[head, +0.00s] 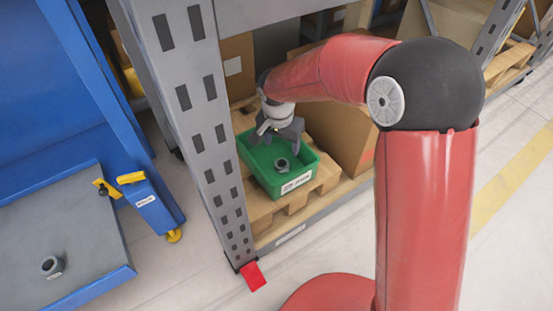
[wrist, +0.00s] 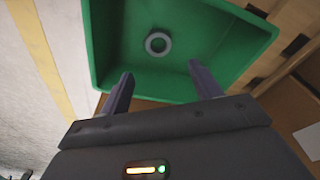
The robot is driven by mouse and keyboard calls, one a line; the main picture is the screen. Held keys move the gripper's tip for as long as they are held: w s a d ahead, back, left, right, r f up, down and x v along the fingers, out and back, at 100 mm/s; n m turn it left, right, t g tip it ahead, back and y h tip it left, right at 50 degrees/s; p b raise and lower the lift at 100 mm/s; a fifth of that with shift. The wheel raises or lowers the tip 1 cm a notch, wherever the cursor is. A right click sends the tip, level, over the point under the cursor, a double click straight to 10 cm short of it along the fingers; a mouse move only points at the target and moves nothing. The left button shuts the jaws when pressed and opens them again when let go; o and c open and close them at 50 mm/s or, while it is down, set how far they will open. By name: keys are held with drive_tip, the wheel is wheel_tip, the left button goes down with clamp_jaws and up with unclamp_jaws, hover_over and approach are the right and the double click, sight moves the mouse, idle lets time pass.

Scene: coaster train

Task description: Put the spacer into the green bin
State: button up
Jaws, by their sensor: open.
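The spacer (head: 282,164), a small grey ring, lies inside the green bin (head: 309,181) on its floor. In the wrist view the spacer (wrist: 158,44) shows as a grey ring with an open centre, apart from the fingers. The green bin (wrist: 100,40) has a white label on its front and stands on a wooden pallet in the rack. My gripper (head: 280,135) is above the bin. In the wrist view my gripper (wrist: 160,84) has its two fingers spread wide with nothing between them.
A grey rack upright (head: 205,120) stands left of the bin. Cardboard boxes (head: 338,125) stand behind and right of it on the pallet (head: 262,212). At left, a blue cart with a grey deck (head: 85,235) carries another grey ring (head: 52,266).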

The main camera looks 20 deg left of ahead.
wheel_tip(320, 180, up, 8)
drive_tip(key=s+p, duration=0.1)
drive_tip(key=shift+f+p, duration=0.15)
drive_tip(key=shift+p, duration=0.2)
drive_tip(key=shift+s, duration=0.1)
idle(0.3)
